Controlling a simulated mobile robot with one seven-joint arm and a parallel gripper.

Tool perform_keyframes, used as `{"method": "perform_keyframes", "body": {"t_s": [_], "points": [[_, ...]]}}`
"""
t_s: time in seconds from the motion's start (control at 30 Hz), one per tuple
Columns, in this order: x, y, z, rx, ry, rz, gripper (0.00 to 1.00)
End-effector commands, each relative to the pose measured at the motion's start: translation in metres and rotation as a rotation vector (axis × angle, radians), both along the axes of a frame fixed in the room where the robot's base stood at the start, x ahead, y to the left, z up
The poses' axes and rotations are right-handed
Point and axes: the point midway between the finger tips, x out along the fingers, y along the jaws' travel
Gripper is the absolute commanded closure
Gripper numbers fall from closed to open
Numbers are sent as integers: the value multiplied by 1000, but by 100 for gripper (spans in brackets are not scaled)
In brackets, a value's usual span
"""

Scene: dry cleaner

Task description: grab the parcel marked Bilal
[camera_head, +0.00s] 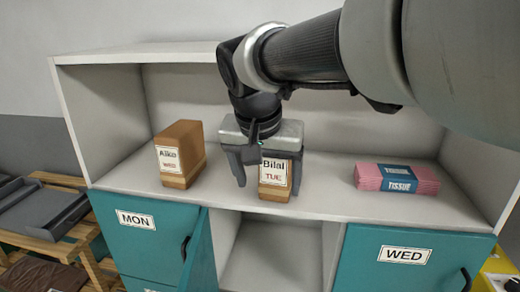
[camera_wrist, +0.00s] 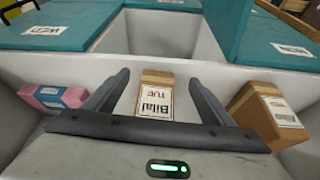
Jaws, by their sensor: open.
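The parcel marked Bilal (camera_head: 274,178) is a small brown box with a white label reading "Bilal TUE". It stands upright on the white shelf, in the middle. My gripper (camera_head: 264,180) is in front of and above it, fingers pointing down, and hides its upper part in the head view. In the wrist view the Bilal parcel (camera_wrist: 156,97) shows between the two open fingers of my gripper (camera_wrist: 158,80). Gaps show on both sides, and I cannot tell how far the fingers reach down beside it.
A brown parcel marked "Aiko WED" (camera_head: 180,153) stands to the left on the shelf (camera_head: 325,190). A pink tissue pack (camera_head: 397,179) lies to the right. Teal doors marked MON (camera_head: 137,235) and WED (camera_head: 405,270) are below, with an open compartment (camera_head: 265,255) between them. Grey trays (camera_head: 45,215) stand far left.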

Motion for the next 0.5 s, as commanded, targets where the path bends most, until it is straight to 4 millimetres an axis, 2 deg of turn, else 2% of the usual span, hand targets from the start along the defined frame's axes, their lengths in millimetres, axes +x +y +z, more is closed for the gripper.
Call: {"method": "perform_keyframes", "body": {"t_s": [0.1,0.27,0.47,0.5], "points": [[14,-4,1,0,1,-1,23],[23,-7,0,0,1,0,23],[54,-16,1,0,2,-3,23],[57,-17,-5,-1,3,-1,23]]}}
